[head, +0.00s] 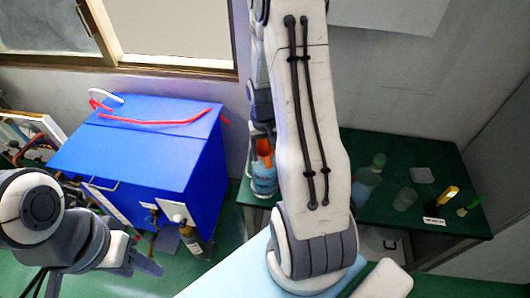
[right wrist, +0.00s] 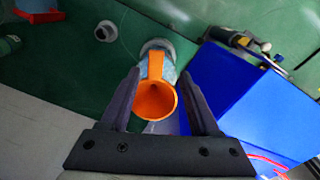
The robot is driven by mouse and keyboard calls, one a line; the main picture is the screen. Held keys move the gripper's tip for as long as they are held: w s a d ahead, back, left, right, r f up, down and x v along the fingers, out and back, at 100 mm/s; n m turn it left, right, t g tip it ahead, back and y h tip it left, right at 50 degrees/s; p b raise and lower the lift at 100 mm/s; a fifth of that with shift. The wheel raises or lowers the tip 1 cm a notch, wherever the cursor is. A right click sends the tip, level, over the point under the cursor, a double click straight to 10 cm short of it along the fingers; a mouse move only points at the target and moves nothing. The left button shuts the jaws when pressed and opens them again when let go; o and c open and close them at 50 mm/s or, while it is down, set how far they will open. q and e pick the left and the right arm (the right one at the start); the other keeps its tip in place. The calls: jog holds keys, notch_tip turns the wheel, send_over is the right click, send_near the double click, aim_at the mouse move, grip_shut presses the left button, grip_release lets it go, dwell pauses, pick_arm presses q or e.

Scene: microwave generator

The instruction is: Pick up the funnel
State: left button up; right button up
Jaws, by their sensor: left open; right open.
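The orange funnel (right wrist: 156,100) shows in the right wrist view with its round open mouth and a flat strip-like part. It lies between the two fingers of my right gripper (right wrist: 160,74), which is open, with gaps visible on both sides. A bluish clear bottle (right wrist: 157,46) is just beyond the funnel. In the head view the funnel (head: 264,150) shows partly by the bottle (head: 264,180), left of my right arm, which covers much of that spot. My left gripper (head: 145,262) is open and empty at the lower left, far from the funnel.
A large blue box (head: 140,150) with red tubing (head: 160,121) stands left of the table. The wall is close behind.

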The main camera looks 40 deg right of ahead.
aim_at(268, 162)
jog(key=shift+s+d+f, duration=0.1)
jog(key=shift+s+f, duration=0.1)
jog(key=shift+f, duration=0.2)
jog(key=f, duration=0.1)
jog(key=f+p, duration=0.1)
jog(key=f, duration=0.1)
jog(key=shift+s+d+f+p, duration=0.15)
jog(key=shift+d+p, duration=0.05)
jog(key=shift+p, duration=0.1)
jog(key=shift+f, duration=0.4)
grip_shut()
